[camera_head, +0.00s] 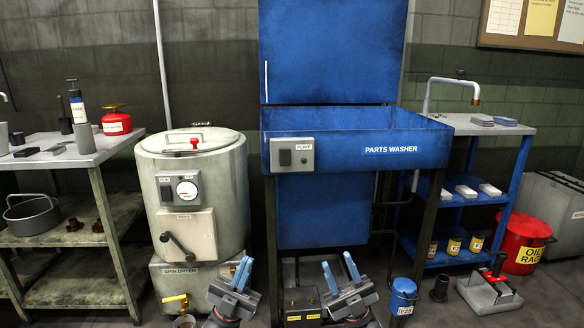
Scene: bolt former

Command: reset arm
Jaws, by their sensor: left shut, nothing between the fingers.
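My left gripper (243,268) shows at the bottom centre of the head view, its blue fingers pointing up and close together, with nothing between them. My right gripper (339,267) is to the right of it, its two blue fingers spread apart with nothing between them.
A spin dryer (215,165) stands left of the washer. A shelf table (85,155) with a red can (116,123) is at the far left. A blue shelf (430,195), a red bin (522,243) and a grey-based device (490,292) are at the right.

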